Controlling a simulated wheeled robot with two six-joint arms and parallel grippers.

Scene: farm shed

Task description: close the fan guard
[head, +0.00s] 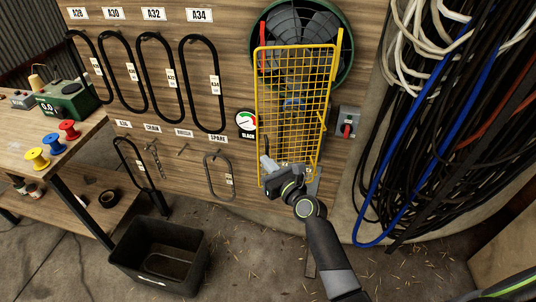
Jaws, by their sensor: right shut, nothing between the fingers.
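The fan guard (312,88) is a yellow wire-mesh panel with a yellow frame in the head view. It stands upright in front of the wooden wall, over the lower part of a dark round fan (290,22) with a green rim. The fan's upper part shows above the guard. I cannot tell how far the guard stands off the wall. My right gripper (268,164) is shut and empty at the guard's lower left corner. I cannot tell whether it touches the mesh. My left gripper is out of view.
A grey switch box with a red knob (347,130) is right of the guard, and a round gauge (246,122) is left. Black belts (203,85) hang farther left. Cables (440,110) hang at right. A black bin (160,255) stands on the floor by a workbench (75,150).

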